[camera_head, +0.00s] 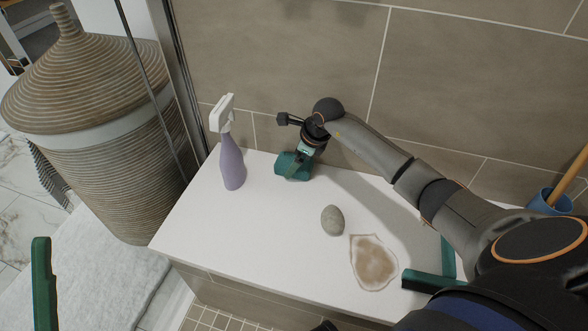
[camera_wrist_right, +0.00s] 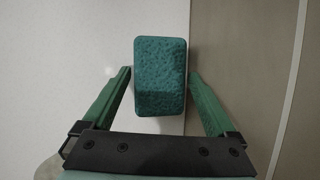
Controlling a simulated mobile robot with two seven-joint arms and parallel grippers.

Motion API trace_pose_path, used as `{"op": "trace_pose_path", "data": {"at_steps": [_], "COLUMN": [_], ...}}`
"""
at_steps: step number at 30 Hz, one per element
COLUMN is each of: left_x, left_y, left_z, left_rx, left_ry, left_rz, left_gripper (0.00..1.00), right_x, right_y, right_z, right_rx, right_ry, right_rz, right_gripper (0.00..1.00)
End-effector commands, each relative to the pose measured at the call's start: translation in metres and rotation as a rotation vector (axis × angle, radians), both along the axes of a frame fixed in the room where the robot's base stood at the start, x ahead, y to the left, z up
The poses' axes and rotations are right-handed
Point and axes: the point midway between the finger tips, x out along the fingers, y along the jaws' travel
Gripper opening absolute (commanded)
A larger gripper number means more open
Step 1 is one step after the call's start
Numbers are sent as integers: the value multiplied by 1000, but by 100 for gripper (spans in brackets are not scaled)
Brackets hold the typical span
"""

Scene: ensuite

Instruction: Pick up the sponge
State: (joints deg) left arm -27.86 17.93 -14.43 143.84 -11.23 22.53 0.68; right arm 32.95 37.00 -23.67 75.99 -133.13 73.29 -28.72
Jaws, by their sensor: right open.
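The sponge (camera_head: 288,167) is a teal block on the white bench, close to the tiled back wall. It also shows in the right wrist view (camera_wrist_right: 160,75), between the fingertips with a narrow gap on each side. My right gripper (camera_head: 301,165) is open at the sponge, one green finger on either side of it; in the right wrist view the gripper (camera_wrist_right: 160,76) is not closed on it. Part of the sponge is hidden by the gripper in the head view. One green finger of my left gripper (camera_head: 42,285) shows at the lower left, away from the bench.
A purple spray bottle (camera_head: 232,160) stands left of the sponge. A grey stone (camera_head: 332,220), a brown stain (camera_head: 373,264) and a green squeegee-like tool (camera_head: 430,280) are nearer on the bench (camera_head: 245,235).

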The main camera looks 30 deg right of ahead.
Motion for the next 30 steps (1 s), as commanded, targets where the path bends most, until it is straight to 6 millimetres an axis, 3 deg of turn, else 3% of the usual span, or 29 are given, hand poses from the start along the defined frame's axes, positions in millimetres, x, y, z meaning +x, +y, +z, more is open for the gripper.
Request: {"op": "trace_pose_path", "data": {"at_steps": [29, 30], "left_x": [0, 0], "left_y": [0, 0], "left_z": [-2, -2], "left_rx": [-7, -7], "left_ry": [4, 4], "left_rz": [1, 1], "left_gripper": [50, 50], "right_x": [0, 0], "right_y": [0, 0], "right_z": [-5, -5], "right_rx": [0, 0], "right_ry": [0, 0], "right_rz": [0, 0], "right_gripper": [92, 89]}}
